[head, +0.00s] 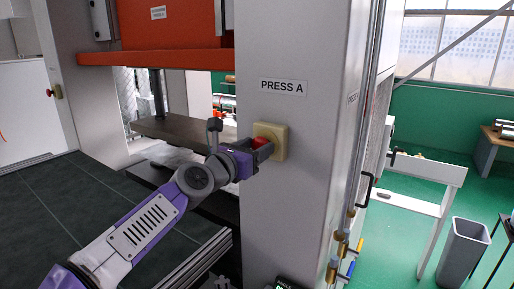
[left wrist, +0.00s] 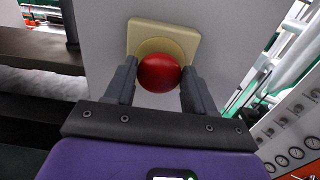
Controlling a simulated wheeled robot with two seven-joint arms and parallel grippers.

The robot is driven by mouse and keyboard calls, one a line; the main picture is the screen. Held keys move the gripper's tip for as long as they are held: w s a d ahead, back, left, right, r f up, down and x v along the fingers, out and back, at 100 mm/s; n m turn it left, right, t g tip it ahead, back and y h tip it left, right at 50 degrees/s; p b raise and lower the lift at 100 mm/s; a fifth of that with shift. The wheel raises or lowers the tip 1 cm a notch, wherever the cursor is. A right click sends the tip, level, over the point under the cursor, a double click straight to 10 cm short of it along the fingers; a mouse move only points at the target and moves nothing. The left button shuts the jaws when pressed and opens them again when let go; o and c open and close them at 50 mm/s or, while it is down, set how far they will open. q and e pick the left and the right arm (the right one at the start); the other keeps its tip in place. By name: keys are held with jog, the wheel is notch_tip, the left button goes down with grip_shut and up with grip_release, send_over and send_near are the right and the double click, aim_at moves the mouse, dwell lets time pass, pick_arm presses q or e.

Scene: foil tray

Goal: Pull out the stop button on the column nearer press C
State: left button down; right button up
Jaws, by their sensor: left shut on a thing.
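A red stop button (head: 261,142) sits on a cream square plate (head: 279,145) on the grey column (head: 290,200) labelled PRESS A. My left gripper (head: 262,147) reaches it from the left and is shut on the button. In the left wrist view the red button (left wrist: 159,73) is between the two dark fingers (left wrist: 158,88), with its cream plate (left wrist: 172,35) behind. No press C label is readable. My right gripper is out of view.
An orange press beam (head: 150,58) spans the upper left, above a dark platen (head: 185,132). Pipes and yellow-handled valves (head: 345,245) line the column's right side. A grey bin (head: 463,250) and a white stand (head: 425,175) stand on green floor at right.

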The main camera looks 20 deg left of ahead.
pick_arm(q)
jog(key=shift+f, duration=0.1)
jog(key=c, duration=0.6)
grip_release()
jog(key=shift+o, duration=0.9)
jog(key=shift+s+a, duration=0.1)
jog(key=shift+s, duration=0.1)
jog(key=b+v, duration=0.1)
jog(key=v, duration=0.6)
jog(key=shift+s+b, duration=0.25)
jog(key=shift+b, duration=0.15)
jog(key=shift+a, duration=0.1)
